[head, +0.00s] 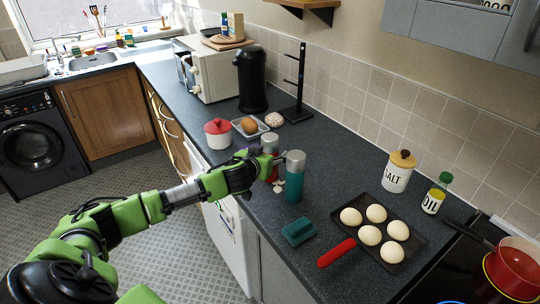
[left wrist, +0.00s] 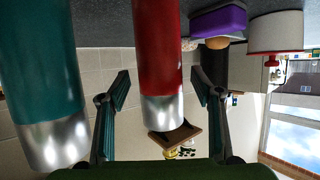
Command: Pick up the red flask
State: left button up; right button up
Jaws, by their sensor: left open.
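The red flask (head: 270,143) stands upright on the dark counter, its silver top showing in the head view and its body partly hidden by my left gripper (head: 277,173). In the left wrist view, which is upside down, the red flask (left wrist: 158,50) is between the two spread fingers of my left gripper (left wrist: 160,88), with gaps on both sides. The gripper is open and holds nothing. My right gripper is not in view.
A teal flask (head: 294,178) stands close beside the red one, also large in the left wrist view (left wrist: 38,65). A teal block (head: 298,231), an egg tray with red handle (head: 400,262), a red-lidded pot (head: 218,136) and a black mug stand (head: 296,112) are nearby.

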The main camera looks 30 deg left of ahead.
pick_arm(q)
jog(key=shift+x, duration=0.8)
jog(key=c, duration=1.5)
jog(key=shift+o, duration=0.2)
jog(key=shift+r, duration=0.15)
